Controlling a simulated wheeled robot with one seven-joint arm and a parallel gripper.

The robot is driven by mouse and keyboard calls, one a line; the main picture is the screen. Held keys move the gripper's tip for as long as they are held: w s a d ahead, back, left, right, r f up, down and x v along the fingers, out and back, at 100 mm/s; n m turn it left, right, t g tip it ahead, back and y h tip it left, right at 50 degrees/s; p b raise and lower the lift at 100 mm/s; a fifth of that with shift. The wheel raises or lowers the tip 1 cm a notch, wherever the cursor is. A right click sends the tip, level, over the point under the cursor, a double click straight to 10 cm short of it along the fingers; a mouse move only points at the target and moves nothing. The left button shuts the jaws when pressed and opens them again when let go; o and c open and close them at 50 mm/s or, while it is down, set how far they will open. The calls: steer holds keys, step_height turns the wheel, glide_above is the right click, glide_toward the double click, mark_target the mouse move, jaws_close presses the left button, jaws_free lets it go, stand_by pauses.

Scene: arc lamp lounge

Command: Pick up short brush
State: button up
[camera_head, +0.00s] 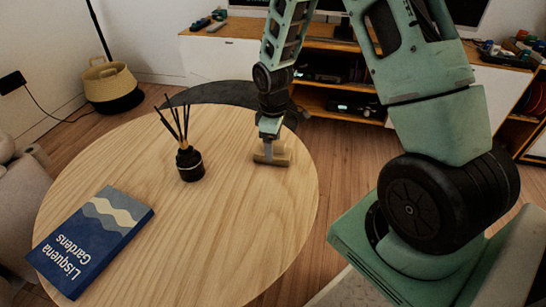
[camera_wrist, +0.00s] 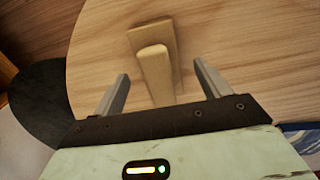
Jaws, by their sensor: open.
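The short brush (camera_head: 274,158) lies on the round wooden table near its far right edge. It is pale wood colour. In the wrist view the brush (camera_wrist: 155,70) shows a wide block with a rounded handle standing out toward the camera. My gripper (camera_head: 267,143) is right above the brush in the head view and hides part of it. In the wrist view my gripper (camera_wrist: 158,80) is open, with one finger on each side of the handle and a gap on both sides. The fingers do not appear to touch it.
On the round table (camera_head: 230,220), a black reed diffuser (camera_head: 189,163) with upright sticks stands left of my gripper. A blue book (camera_head: 92,240) lies at the front left. A wooden media console (camera_head: 330,45) stands behind. A basket (camera_head: 110,88) sits on the floor at the back left.

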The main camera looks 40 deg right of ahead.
step_height(320, 180, down, 3)
steer(key=shift+r+b, duration=0.2)
steer(key=shift+b, duration=0.1)
steer(key=c, duration=1.1)
steer(key=shift+r, duration=0.1)
step_height(320, 180, up, 10)
steer(key=p, duration=0.4)
